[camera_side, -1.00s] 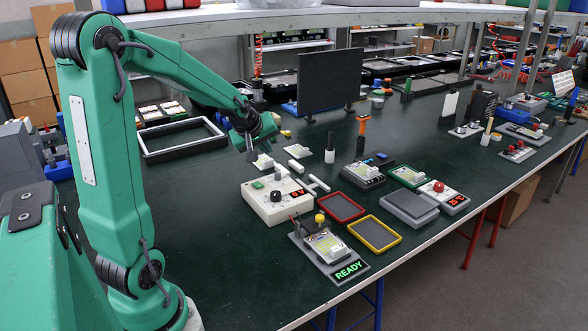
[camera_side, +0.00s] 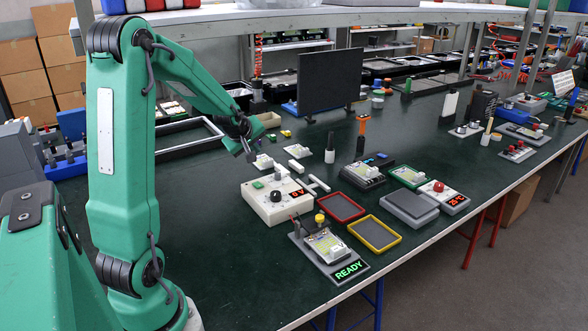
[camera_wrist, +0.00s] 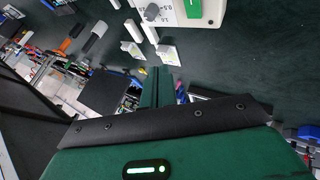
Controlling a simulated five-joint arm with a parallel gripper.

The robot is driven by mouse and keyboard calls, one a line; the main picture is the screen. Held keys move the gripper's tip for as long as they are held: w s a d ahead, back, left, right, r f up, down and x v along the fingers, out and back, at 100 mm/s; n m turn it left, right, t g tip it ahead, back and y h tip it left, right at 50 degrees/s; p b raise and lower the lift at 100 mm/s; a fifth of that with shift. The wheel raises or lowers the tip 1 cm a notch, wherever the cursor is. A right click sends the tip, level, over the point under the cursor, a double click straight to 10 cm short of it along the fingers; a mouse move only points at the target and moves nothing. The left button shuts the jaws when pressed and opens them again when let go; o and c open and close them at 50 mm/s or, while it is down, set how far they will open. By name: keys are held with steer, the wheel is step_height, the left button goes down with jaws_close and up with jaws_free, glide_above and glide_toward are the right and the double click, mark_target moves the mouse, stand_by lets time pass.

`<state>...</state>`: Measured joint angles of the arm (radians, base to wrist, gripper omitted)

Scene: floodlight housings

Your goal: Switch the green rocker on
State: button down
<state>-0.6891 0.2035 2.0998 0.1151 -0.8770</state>
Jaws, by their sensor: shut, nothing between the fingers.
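The green rocker (camera_side: 258,185) sits on the top of a white box with a black knob and a red display reading about 0 V, the power supply (camera_side: 278,211). In the wrist view the green rocker (camera_wrist: 193,8) shows at the top edge, cut off by the frame, on the white box (camera_wrist: 214,12). My gripper (camera_side: 250,157) is above and behind the box in the side view, apart from the rocker. Its fingers (camera_wrist: 157,78) are shut together and empty. I cannot tell which way the rocker is tilted.
Small white pieces (camera_side: 294,166) lie just behind the box. A red-rimmed tray (camera_side: 341,207), a yellow-rimmed tray (camera_side: 375,232) and a fixture with a READY display (camera_side: 348,270) stand to its right. A dark upright panel (camera_side: 330,82) stands farther back. The bench left of the box is clear.

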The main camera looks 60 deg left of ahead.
mark_target(258, 187)
steer(key=shift+d+f, duration=0.2)
steer(key=shift+f, duration=1.25)
steer(key=shift+d+f, duration=0.2)
steer(key=shift+f, duration=1.25)
steer(key=shift+d+f, duration=0.2)
steer(key=shift+f, duration=1.25)
steer(key=shift+d+f, duration=0.1)
steer(key=shift+f, duration=0.6)
steer(key=shift+r, duration=0.2)
steer(key=shift+r, duration=0.5)
steer(key=shift+r, duration=0.1)
steer(key=shift+a+r, duration=0.2)
steer(key=shift+r, duration=1.05)
steer(key=shift+a+r, duration=0.2)
steer(key=shift+r, duration=1)
